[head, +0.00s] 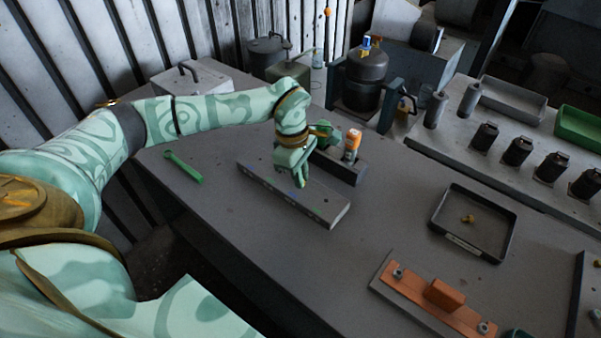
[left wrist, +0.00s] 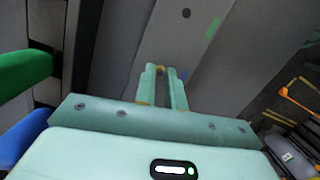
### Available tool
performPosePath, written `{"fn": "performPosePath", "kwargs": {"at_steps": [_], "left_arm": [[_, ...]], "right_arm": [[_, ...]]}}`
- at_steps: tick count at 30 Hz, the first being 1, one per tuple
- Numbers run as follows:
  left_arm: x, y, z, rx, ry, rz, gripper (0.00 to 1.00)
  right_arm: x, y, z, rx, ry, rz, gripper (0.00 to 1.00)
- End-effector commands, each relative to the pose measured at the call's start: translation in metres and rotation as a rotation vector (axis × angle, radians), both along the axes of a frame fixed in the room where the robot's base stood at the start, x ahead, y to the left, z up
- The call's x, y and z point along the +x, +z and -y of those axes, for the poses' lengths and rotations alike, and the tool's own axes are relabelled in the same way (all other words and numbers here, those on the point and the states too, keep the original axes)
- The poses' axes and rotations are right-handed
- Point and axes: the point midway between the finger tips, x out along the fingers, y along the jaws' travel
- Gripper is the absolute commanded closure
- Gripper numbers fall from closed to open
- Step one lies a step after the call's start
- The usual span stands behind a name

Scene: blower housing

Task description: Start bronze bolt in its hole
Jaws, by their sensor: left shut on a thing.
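My left gripper (head: 303,182) is over the long grey block (head: 334,213), fingers pointing down. In the left wrist view, its fingertips (left wrist: 162,72) are shut on a small bronze piece, seemingly the bronze bolt (left wrist: 160,69); only a little of it shows. The block (left wrist: 165,38) lies beneath, with a dark hole (left wrist: 186,13) beside a green mark (left wrist: 213,28) and a blue mark (left wrist: 184,75) close to the fingertips. The fingers hide the spot under the bolt, so I cannot tell whether it touches a hole. My right gripper is not in view.
A black tray (head: 443,232) holds a gold-coloured bolt (head: 468,218). An orange-and-white bottle (head: 351,145) stands in a dark holder (head: 345,170) close behind the gripper. A green wrench (head: 183,167) lies at left; an orange fixture (head: 418,294) sits in front. The table between block and tray is clear.

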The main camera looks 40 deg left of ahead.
Motion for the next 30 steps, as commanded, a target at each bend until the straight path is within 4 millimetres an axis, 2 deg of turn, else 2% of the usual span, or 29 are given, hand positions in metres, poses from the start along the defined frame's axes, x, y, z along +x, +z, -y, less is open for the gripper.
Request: {"fn": "performPosePath", "kwargs": {"at_steps": [9, 10, 12, 18, 20, 21, 30], "left_arm": [[0.0004, -0.0027, -0.0001, 0.000, 0.000, 0.001, 1.00], [0.0003, -0.0028, -0.0001, 0.000, 0.000, 0.001, 0.80], [0.0003, -0.0029, -0.0001, 0.000, 0.000, 0.001, 0.63], [0.0004, -0.0025, -0.0001, 0.000, 0.000, 0.002, 0.63], [0.0004, -0.0024, -0.0001, 0.000, 0.000, 0.002, 0.46], [0.0005, -0.0024, -0.0001, 0.000, 0.000, 0.002, 0.41], [0.0005, -0.0007, -0.0001, -0.001, 0.000, 0.002, 0.41]], "right_arm": [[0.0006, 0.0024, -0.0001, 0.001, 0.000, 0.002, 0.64], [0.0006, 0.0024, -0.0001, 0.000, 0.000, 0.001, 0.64], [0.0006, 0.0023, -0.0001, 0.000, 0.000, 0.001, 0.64], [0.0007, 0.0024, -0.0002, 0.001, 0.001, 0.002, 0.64], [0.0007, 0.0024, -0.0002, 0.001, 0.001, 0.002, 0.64], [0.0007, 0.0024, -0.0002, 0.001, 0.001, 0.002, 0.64], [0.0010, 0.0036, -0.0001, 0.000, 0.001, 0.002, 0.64]]}}
